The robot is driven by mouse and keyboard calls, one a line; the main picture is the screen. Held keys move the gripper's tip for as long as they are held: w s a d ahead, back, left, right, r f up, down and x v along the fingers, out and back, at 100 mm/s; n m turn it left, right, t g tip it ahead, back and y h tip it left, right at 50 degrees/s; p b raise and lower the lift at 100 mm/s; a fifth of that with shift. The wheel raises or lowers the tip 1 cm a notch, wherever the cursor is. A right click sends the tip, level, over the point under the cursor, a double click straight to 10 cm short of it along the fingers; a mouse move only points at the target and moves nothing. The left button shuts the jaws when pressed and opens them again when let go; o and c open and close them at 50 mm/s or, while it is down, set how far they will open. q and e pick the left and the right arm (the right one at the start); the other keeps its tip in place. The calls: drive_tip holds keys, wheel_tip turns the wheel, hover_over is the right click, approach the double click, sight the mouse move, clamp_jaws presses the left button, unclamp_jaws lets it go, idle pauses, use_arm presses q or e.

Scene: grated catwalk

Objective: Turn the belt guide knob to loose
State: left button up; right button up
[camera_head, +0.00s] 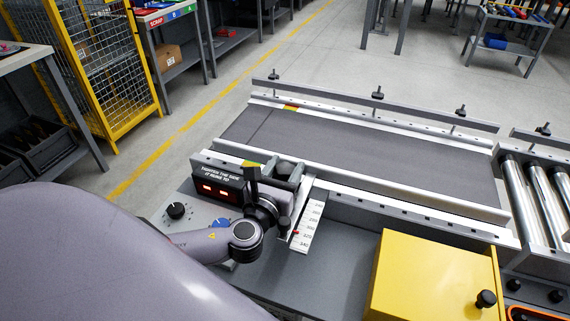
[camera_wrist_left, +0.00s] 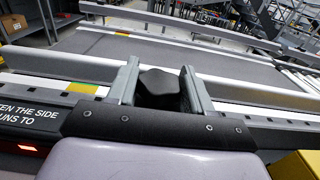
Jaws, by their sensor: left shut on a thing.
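The black belt guide knob (camera_head: 284,167) stands at the near side of the conveyor, by the upper end of a white number scale (camera_head: 307,228). In the left wrist view the knob (camera_wrist_left: 160,82) fills the space between the two grey fingers. My left gripper (camera_head: 287,174) is shut on it. The knob's lower part and any loose or tight marking are hidden. My right gripper is not in view.
The grey conveyor belt (camera_head: 345,145) runs behind the gripper, with a far guide rail (camera_head: 420,112) carrying several black knobs. A control panel with dials (camera_head: 175,210) and a red-lit display (camera_head: 215,189) is at left. A yellow box (camera_head: 432,280) stands at right.

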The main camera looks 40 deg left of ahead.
sight(285, 167)
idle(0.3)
use_arm(q)
drive_tip(key=o, duration=0.9)
drive_tip(key=shift+o, duration=0.2)
wheel_tip(285, 167, up, 20)
drive_tip(key=p, duration=0.5)
